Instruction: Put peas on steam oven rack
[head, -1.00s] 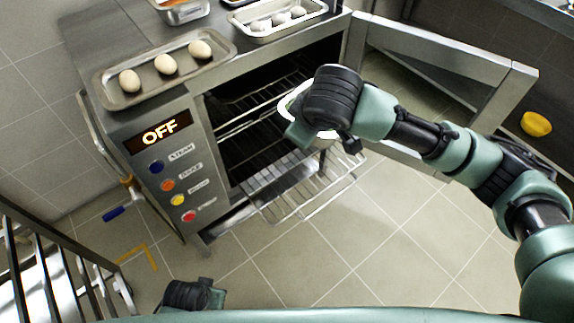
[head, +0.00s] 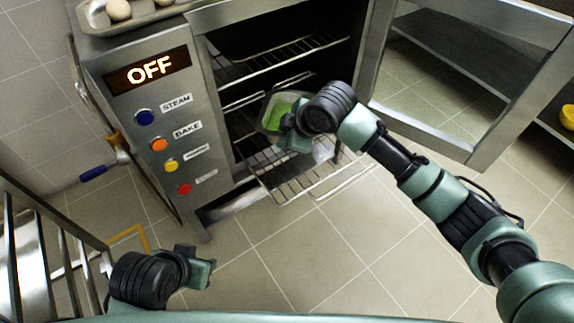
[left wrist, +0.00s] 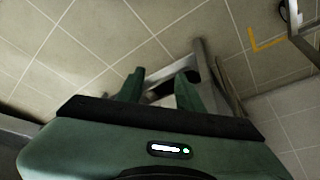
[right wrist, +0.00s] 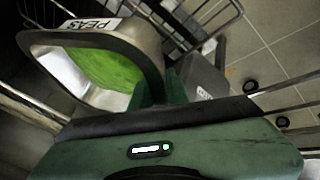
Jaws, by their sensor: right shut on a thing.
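A metal pan of green peas (head: 277,114) is in my right gripper (head: 291,133), in front of the open oven cavity. The right wrist view shows the pan's rim and its PEAS label (right wrist: 92,25), with the jaws shut on the pan's near side. A wire oven rack (head: 318,186) is pulled out below the pan. I cannot tell whether the pan touches it. The steam oven (head: 215,165) has its door open to the right, and its display reads OFF. My left gripper (head: 205,272) is low at the left, open and empty; its spread fingers show in the left wrist view (left wrist: 158,88).
More wire racks (head: 290,60) sit inside the oven above. The open door (head: 440,75) stands to the right of my right arm. A tray with eggs (head: 135,15) is on top of the oven. A metal rail cart (head: 45,240) is at lower left. Floor in front is clear.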

